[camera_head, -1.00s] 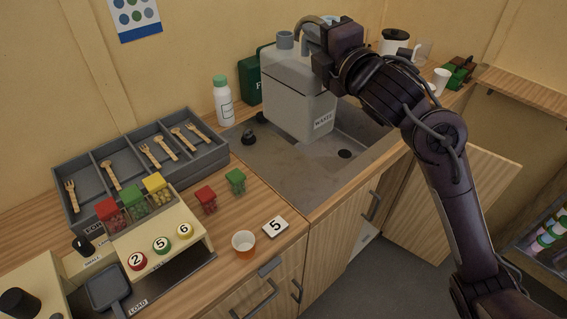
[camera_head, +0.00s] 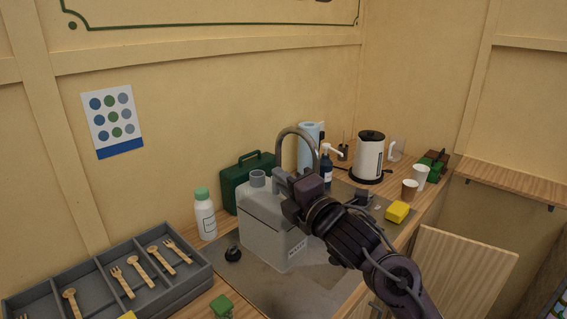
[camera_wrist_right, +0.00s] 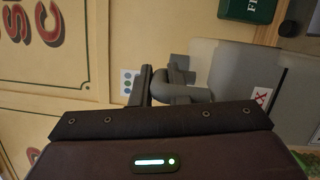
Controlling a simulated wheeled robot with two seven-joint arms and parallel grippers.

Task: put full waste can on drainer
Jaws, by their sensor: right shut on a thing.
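The waste can (camera_head: 275,230) is a grey jerrycan with a grey cap and a WASTE label, upright over the steel drainer (camera_head: 265,288) beside the sink. I cannot tell whether its base touches the steel. My right gripper (camera_head: 293,187) is shut on the can's top handle. In the right wrist view, the handle (camera_wrist_right: 182,92) shows at the jaws with the grey can (camera_wrist_right: 235,75) behind. The arm hides much of the sink. My left gripper is out of view.
A white bottle (camera_head: 205,215) with a green cap and a green case (camera_head: 243,185) stand close to the can. A black plug (camera_head: 233,254) lies on the steel. The tap (camera_head: 297,133) arches behind. A cutlery tray (camera_head: 110,282) is at left, a kettle (camera_head: 369,158) at right.

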